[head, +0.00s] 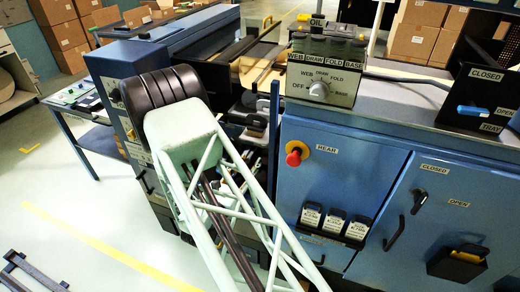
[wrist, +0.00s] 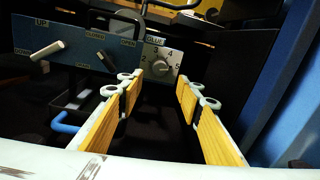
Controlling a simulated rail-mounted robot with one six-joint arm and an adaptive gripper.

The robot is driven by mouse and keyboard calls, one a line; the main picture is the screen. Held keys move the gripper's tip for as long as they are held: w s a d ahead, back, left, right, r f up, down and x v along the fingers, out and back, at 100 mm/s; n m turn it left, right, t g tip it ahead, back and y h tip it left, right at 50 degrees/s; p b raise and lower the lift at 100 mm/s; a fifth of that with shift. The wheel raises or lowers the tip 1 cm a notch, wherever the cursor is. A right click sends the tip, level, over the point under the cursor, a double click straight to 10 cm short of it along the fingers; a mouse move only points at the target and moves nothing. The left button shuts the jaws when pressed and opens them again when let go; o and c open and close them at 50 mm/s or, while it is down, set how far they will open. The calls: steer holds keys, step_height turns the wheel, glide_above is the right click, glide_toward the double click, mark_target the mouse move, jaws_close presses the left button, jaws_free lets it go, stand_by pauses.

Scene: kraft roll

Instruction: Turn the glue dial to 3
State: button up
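My gripper (wrist: 160,82) is open and empty, with yellow-faced fingers reaching forward on either side of the line to the dial. The dial shows between and beyond the fingertips, apart from them. In the head view the gripper and the glue dial are not seen; my arm covers part of the machine there.
A blue wall (wrist: 290,100) stands close at right. The head view shows a WEB/DRAW/FOLD/BASE selector (head: 319,90) and red button (head: 296,154).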

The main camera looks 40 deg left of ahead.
steer(key=b+x, duration=0.1)
steer(key=x, duration=0.9)
steer(key=c, duration=0.8)
steer(key=shift+c, duration=0.2)
